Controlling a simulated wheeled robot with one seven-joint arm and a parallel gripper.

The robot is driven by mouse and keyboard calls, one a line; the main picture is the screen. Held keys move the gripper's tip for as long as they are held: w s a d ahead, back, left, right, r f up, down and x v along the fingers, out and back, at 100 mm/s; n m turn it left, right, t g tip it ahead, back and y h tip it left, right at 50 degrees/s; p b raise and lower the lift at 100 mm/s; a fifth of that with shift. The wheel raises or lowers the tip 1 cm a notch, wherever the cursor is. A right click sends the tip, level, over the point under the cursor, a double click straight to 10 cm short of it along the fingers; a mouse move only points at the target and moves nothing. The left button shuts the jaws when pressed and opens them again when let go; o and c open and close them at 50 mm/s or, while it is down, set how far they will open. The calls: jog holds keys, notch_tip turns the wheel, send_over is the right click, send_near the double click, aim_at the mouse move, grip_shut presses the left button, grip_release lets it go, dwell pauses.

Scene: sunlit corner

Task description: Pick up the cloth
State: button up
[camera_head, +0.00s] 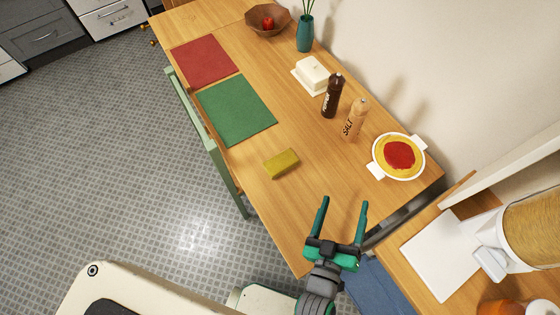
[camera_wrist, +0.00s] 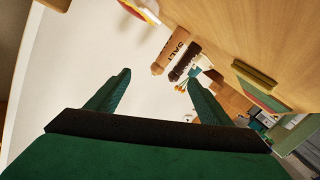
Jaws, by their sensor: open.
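Two flat rectangles that may be cloths or mats lie on the wooden table (camera_head: 320,165): a red one (camera_head: 205,61) and a green one (camera_head: 236,109). A blue, fabric-like thing (camera_head: 374,287) shows low in the head view, partly hidden by my arm; I cannot tell if it is a cloth. A yellow block like a sponge (camera_head: 281,163) lies on the table; it also shows in the wrist view (camera_wrist: 254,74). My gripper (camera_head: 344,202) is open and empty over the near end of the table, apart from these things. Its spread fingers (camera_wrist: 158,78) show in the wrist view.
A salt mill (camera_head: 355,120), a pepper mill (camera_head: 332,97), a butter dish (camera_head: 312,74) and a white-handled dish of food (camera_head: 399,156) stand along the wall side. A vase (camera_head: 305,34) and fruit bowl (camera_head: 268,20) are farther. A green chair (camera_head: 222,170) is at left.

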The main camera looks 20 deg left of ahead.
jog(key=w+d+r+m+g+h, duration=0.2)
jog(key=w+d+r+m+h, duration=0.3)
jog(key=w+d+r+h, duration=0.45)
jog(key=w+d+r+m+g+h, duration=0.35)
jog(key=w+d+r+m, duration=0.3)
jog(key=w+r, duration=0.65)
jog(key=m+g+y, duration=0.1)
jog(key=g+y, duration=1.1)
jog(key=y, duration=0.1)
send_over(280, 162)
jog(key=shift+t, duration=0.25)
notch_tip(280, 162, down, 26)
jog(key=shift+r, duration=0.15)
jog(key=shift+f, duration=3)
jog(key=c, duration=1.1)
